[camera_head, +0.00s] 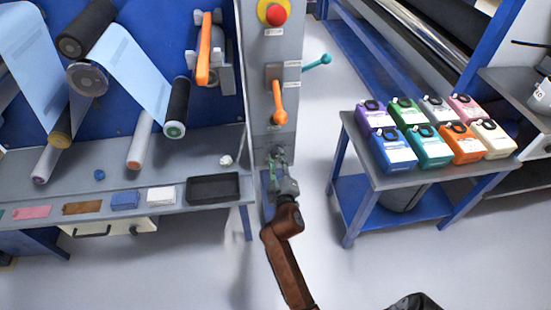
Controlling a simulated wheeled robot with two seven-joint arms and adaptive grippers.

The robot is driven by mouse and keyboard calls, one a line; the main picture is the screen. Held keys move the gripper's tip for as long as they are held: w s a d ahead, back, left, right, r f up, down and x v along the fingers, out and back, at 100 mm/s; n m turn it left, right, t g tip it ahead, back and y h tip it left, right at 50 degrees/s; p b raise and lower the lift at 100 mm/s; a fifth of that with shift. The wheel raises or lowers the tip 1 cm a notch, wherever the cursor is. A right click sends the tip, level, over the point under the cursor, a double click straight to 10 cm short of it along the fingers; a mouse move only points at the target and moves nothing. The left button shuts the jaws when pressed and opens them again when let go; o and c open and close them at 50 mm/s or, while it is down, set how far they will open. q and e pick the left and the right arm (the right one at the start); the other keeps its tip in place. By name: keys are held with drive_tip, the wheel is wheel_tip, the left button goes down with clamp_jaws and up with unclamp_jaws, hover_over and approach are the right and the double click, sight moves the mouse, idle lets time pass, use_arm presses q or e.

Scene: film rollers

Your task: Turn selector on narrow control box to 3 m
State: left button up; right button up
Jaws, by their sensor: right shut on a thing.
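The narrow control box (270,52) is a tall grey panel at the middle top. It carries a red push button on a yellow base (272,12) at the top and an orange lever (280,102) pointing down below it. My right gripper (276,158) is at the lower part of the panel, under the orange lever, and is shut on the selector there. The gripper hides the selector, so its setting cannot be read. My left gripper is not in view.
A teal lever (318,62) sticks out from the panel's right side. An orange handle (205,48) is left of the panel. A black tray (213,187) lies on the grey bench. A side table (432,178) with several coloured containers stands right, with open floor between.

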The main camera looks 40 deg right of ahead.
sight(274, 131)
drive_tip(key=shift+w+a, duration=0.1)
drive_tip(key=shift+a, duration=0.1)
drive_tip(key=o, duration=1)
drive_tip(key=shift+o, duration=0.8)
drive_tip(key=shift+d, duration=0.15)
wheel_tip(274, 131, up, 10)
drive_tip(key=shift+r, duration=0.1)
drive_tip(key=shift+f, duration=0.2)
